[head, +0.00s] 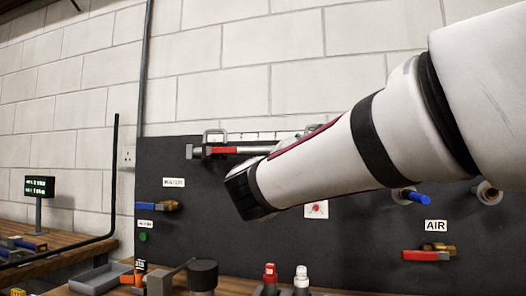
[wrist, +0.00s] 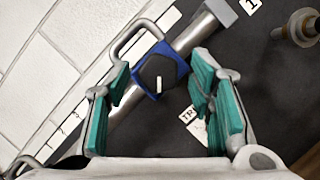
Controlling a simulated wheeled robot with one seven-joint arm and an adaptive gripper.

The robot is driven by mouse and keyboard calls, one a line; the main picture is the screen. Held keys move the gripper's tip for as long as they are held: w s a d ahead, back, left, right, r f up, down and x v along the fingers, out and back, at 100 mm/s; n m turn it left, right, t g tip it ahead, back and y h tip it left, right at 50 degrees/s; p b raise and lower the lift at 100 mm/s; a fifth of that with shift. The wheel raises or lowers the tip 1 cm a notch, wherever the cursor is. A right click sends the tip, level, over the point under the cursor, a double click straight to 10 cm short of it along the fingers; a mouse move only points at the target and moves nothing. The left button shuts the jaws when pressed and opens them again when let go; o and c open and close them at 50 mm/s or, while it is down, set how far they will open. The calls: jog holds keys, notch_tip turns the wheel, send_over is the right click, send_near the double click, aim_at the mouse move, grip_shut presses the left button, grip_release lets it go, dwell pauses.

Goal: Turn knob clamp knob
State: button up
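The knob clamp's dark knob (wrist: 152,71) shows in the wrist view, with a short white mark on its face. Behind it is a blue clamp body (wrist: 164,50) around a grey tube (wrist: 193,36). My gripper (wrist: 162,78) is open, with a teal-padded finger on each side of the knob. The knob lies between the fingertips in the picture; I see gaps and cannot tell the depth. In the head view my arm crosses the panel, and neither the gripper nor the clamp knob can be made out.
The dark panel (head: 163,235) carries a red lever (head: 222,150), a blue-handled valve (head: 158,206), an AIR valve with red handle (head: 425,255) and other fittings. A curved handle (wrist: 135,38) stands close to the clamp.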

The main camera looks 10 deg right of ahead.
jog(key=v, duration=1.2)
jog(key=shift+s, duration=0.1)
